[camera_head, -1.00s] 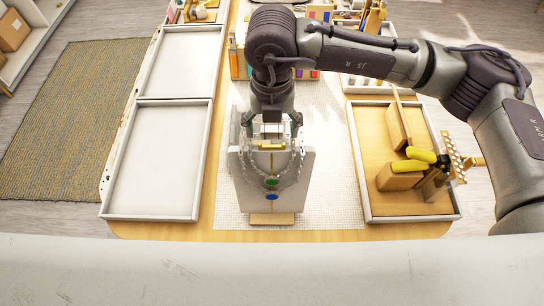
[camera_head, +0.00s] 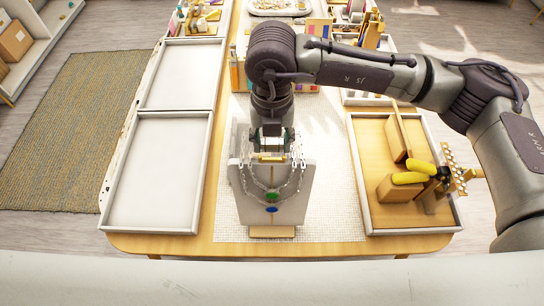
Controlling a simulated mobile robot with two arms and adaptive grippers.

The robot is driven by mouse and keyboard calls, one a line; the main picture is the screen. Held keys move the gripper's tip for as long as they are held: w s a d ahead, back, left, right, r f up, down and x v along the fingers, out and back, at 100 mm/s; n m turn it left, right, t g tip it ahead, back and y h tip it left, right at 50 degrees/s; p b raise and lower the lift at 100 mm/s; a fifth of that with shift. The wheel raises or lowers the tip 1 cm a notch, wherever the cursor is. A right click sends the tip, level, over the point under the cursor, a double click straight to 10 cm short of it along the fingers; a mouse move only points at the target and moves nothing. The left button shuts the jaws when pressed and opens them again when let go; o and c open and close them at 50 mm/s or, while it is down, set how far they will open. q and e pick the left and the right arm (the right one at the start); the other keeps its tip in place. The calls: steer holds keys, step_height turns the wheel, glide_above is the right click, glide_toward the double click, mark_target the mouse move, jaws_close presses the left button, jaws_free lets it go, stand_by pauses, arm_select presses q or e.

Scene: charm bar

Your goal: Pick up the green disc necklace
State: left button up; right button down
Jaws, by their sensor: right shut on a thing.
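A pale display stand (camera_head: 300,205) stands upright on the white mat, with silvery chain necklaces draped over its front. The green disc necklace hangs there, its green disc (camera_head: 271,197) low on the stand's face. A blue disc (camera_head: 271,209) hangs just below it. My right gripper (camera_head: 271,147) points down at the top of the stand, above the discs. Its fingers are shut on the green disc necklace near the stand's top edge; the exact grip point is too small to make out. My left gripper is out of view.
Two empty white trays (camera_head: 157,228) lie on the left. A wooden tray (camera_head: 405,223) on the right holds wooden blocks and a yellow-handled tool (camera_head: 415,173). Coloured boxes stand behind my right arm. The white mat (camera_head: 335,190) is clear beside the stand.

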steer(key=shift+r+b, duration=0.4)
steer(key=r+b, duration=0.1)
steer(key=r, duration=0.1)
steer(key=r+b, duration=0.1)
steer(key=shift+s+d+r+b, duration=0.15)
steer(key=shift+s+d+b, duration=0.1)
steer(key=shift+b, duration=0.1)
steer(key=s+d+r+b, duration=0.4)
steer(key=s+d+r, duration=0.3)
steer(key=s, duration=0.1)
steer(key=shift+d, duration=0.15)
steer(key=shift+s, duration=0.1)
steer(key=shift+r, duration=0.1)
step_height(320, 180, up, 4)
steer(key=shift+r+p, duration=0.1)
steer(key=shift+p, duration=0.8)
